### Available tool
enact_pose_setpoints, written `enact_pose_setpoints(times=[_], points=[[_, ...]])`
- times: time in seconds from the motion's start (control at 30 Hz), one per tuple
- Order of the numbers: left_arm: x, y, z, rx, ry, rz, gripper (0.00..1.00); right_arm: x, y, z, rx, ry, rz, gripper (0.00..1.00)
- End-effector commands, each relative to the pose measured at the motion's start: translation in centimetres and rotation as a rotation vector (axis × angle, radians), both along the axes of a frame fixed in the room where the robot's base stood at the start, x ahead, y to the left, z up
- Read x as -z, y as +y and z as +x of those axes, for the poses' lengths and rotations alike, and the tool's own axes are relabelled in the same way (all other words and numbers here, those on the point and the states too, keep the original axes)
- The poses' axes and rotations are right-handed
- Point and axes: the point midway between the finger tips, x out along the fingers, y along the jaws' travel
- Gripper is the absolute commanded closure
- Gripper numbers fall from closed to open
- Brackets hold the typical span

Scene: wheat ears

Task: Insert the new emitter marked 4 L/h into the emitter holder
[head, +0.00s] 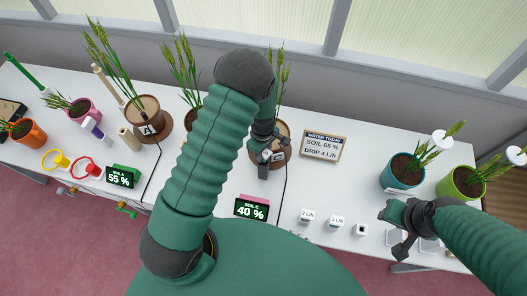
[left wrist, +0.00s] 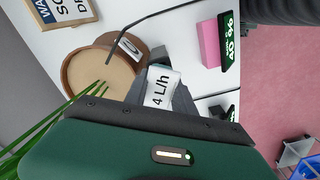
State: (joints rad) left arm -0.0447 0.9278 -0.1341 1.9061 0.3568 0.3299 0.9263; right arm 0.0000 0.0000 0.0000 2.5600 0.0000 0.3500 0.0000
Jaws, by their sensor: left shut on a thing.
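My left gripper (head: 264,152) is over the table beside the brown pot marked C (head: 284,132). In the left wrist view it is shut on a white emitter marked 4 L/h (left wrist: 161,88), close to that pot's label (left wrist: 130,47). A black tube (left wrist: 160,14) runs to the pot. I cannot make out the emitter holder clearly; the gripper and emitter hide the spot in front of the pot. My right gripper (head: 396,229) is open and empty above the table, right of the small white blocks.
White blocks marked 2 L/h (head: 307,215) and 3 L/h (head: 336,221) stand near the front edge, with another block (head: 361,230) beside them. A SOIL C 40 % display (head: 251,209) is left of them. Teal (head: 402,172) and green pots (head: 461,183) stand right.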

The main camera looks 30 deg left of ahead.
Motion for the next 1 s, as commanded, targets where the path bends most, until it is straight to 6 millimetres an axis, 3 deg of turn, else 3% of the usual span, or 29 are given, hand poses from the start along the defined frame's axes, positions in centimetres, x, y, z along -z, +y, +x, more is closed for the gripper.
enact_pose_setpoints(times=[0.77, 0.8, 1.0], points=[[2.5, 0.0, 0.0, 0.000, 0.000, 0.000, 1.00, 1.9, 0.0, 0.0, 0.000, 0.000, 0.000, 0.64], [2.4, 0.0, 0.0, 0.000, -0.001, 0.000, 0.67, 1.8, 0.0, 0.0, 0.000, 0.000, 0.000, 0.64], [2.3, 0.0, 0.0, 0.000, 0.000, 0.000, 0.44, 1.7, 0.0, 0.0, 0.000, 0.000, 0.000, 0.64]])
